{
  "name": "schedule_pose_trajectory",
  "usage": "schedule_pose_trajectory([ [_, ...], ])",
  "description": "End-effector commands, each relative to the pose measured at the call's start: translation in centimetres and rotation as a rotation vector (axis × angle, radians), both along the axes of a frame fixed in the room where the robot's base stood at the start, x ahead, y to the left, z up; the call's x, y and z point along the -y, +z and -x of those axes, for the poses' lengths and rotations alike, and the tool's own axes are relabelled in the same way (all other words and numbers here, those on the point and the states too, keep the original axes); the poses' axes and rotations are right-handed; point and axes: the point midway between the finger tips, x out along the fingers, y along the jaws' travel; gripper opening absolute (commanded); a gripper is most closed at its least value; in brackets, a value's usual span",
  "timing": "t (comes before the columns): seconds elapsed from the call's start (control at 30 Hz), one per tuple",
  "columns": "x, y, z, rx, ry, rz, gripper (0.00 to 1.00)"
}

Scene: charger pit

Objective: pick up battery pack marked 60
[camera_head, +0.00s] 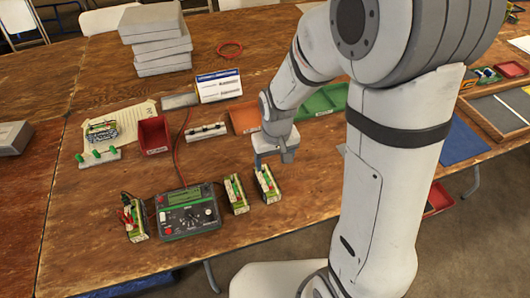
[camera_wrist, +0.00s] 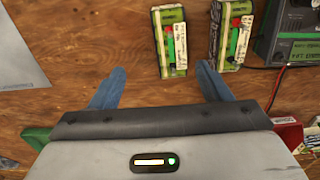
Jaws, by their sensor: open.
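Three small green-and-cream battery packs are on the wooden table in the head view: a left one (camera_head: 134,222) beside the meter, a middle one (camera_head: 237,196), and a right one (camera_head: 266,188). I cannot read a 60 on any of them. My gripper (camera_head: 268,162) is above the table, at the far end of the right pack. In the wrist view my gripper (camera_wrist: 160,72) has its blue fingers apart with bare wood between them. The right pack (camera_wrist: 170,42) lies just beyond the fingertips there, and the middle pack (camera_wrist: 231,36) is to its right.
A dark green meter (camera_head: 188,210) with a red cable stands between the left and middle packs; it also shows in the wrist view (camera_wrist: 288,42). A red tray (camera_head: 153,135), an orange tray (camera_head: 244,117) and a green tray (camera_head: 324,101) stand behind. Grey boxes (camera_head: 155,35) are stacked at the back.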

Motion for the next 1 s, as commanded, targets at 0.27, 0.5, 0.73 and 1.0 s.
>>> schedule_pose_trajectory([
  [0.27, -2.3, -4.0, -0.6, -0.034, 0.051, 0.01, 0.71],
  [0.5, -2.3, -6.4, -0.6, -0.035, 0.052, 0.011, 0.71],
  [0.73, -2.1, -9.0, -0.7, -0.037, 0.052, 0.011, 0.71],
  [1.0, -2.1, -11.5, -0.8, -0.034, 0.053, 0.01, 0.71],
])
